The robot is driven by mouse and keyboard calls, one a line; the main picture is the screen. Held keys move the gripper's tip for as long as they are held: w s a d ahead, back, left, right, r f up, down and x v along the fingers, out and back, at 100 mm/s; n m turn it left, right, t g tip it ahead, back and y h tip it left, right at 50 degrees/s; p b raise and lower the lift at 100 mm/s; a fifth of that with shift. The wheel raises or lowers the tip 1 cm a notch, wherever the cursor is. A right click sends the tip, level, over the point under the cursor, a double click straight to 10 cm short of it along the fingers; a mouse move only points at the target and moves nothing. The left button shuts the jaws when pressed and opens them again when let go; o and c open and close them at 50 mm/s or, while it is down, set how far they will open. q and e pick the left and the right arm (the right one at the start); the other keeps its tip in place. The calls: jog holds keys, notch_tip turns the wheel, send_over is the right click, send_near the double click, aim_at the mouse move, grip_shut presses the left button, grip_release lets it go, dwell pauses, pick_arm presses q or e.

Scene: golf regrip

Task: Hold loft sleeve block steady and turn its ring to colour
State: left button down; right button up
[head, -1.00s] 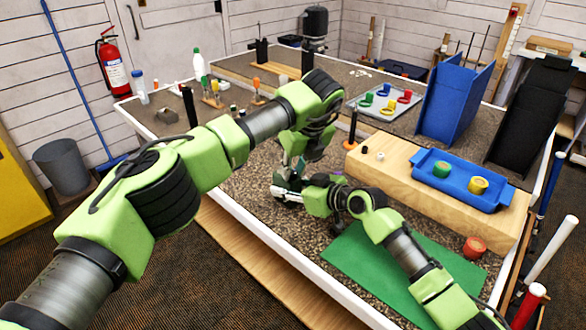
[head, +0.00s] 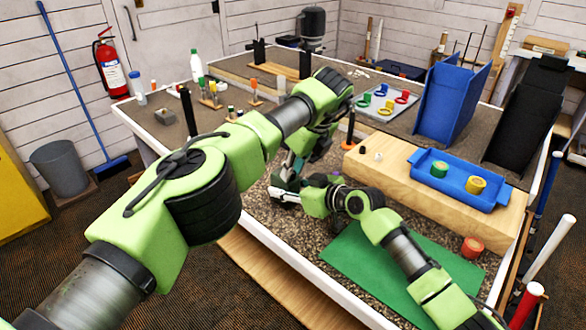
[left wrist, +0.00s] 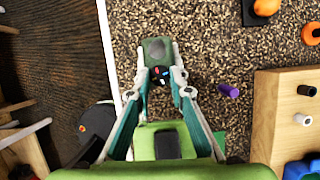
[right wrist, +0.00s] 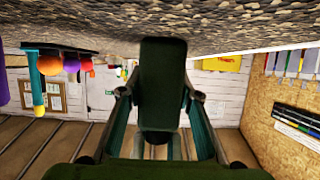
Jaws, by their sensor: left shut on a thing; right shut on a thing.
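The dark green loft sleeve block (right wrist: 163,75) stands between the fingers of my right gripper (right wrist: 160,95) in the right wrist view. The right gripper is shut on it. My left gripper (left wrist: 161,78) points down at the block from above. Its fingers are shut around the ring (left wrist: 158,84), a dark part with small red, blue and white marks. The block's grey-green body (left wrist: 157,50) shows just beyond the fingertips. In the head view both grippers meet low over the table, and my arms mostly hide the block. I cannot tell which colour the ring is set to.
A small purple piece (left wrist: 228,90) lies on the brown table near the grippers. A wooden block (head: 385,170) with a blue tray (head: 462,190) stands to the right. A green mat (head: 375,262) lies under my right arm. The table's white edge (head: 270,262) runs close by.

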pick_arm(q)
jog(key=shift+a, duration=0.1)
jog(key=c, duration=1.8)
grip_release()
jog(key=shift+c, duration=0.2)
jog(key=v, duration=1.2)
